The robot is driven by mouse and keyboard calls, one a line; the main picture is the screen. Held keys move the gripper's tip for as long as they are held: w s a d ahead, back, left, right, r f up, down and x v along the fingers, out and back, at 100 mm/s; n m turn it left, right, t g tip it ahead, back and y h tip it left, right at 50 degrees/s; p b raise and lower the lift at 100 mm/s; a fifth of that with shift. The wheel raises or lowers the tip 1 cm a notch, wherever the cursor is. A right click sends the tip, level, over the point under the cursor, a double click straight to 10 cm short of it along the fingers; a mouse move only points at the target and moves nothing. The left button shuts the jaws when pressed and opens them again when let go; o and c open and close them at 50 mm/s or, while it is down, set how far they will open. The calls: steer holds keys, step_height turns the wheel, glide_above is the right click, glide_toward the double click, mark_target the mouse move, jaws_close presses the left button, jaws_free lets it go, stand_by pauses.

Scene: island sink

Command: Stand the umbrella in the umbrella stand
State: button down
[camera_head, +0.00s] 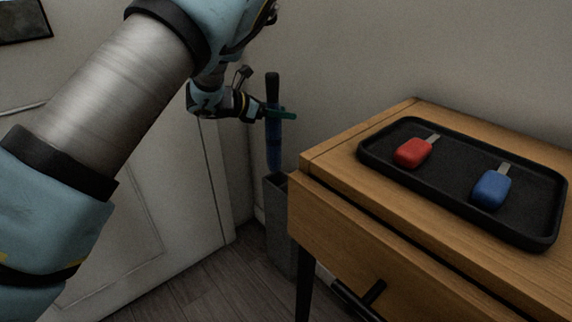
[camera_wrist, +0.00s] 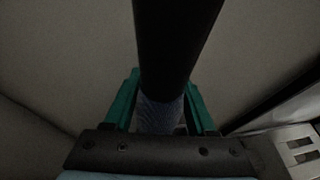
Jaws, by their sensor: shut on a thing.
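The umbrella (camera_head: 274,150) is upright, with a black handle at the top and a blue folded body below. My gripper (camera_head: 280,114) is shut around it just below the black handle. In the wrist view the black handle (camera_wrist: 178,45) fills the upper middle, and the green fingers of my gripper (camera_wrist: 162,112) lie on both sides of the blue part. The grey umbrella stand (camera_head: 280,225) is on the floor between the door and the wooden cabinet. The umbrella's lower end meets the stand's top opening in the picture; its tip is hidden, so I cannot tell how deep it is.
A wooden cabinet (camera_head: 335,215) with a drawer stands close to the stand's right. On it a black tray (camera_head: 450,200) holds a red key (camera_head: 412,152) and a blue key (camera_head: 491,189). A white door (camera_head: 150,190) is at the left, with a wall behind.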

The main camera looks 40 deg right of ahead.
steer(key=shift+s+d+f+b, duration=0.1)
steer(key=shift+d+f+b, duration=0.25)
steer(key=shift+f, duration=2.65)
steer(key=shift+s+d+f+b, duration=0.15)
steer(key=shift+f+b, duration=0.4)
steer(key=shift+f, duration=2.45)
steer(key=shift+w+d+f+b, duration=0.1)
steer(key=shift+d+f+b, duration=0.3)
steer(key=shift+f, duration=2.6)
steer(key=shift+a, duration=0.1)
steer(key=shift+f, duration=0.15)
steer(key=shift+c, duration=1)
jaws_free()
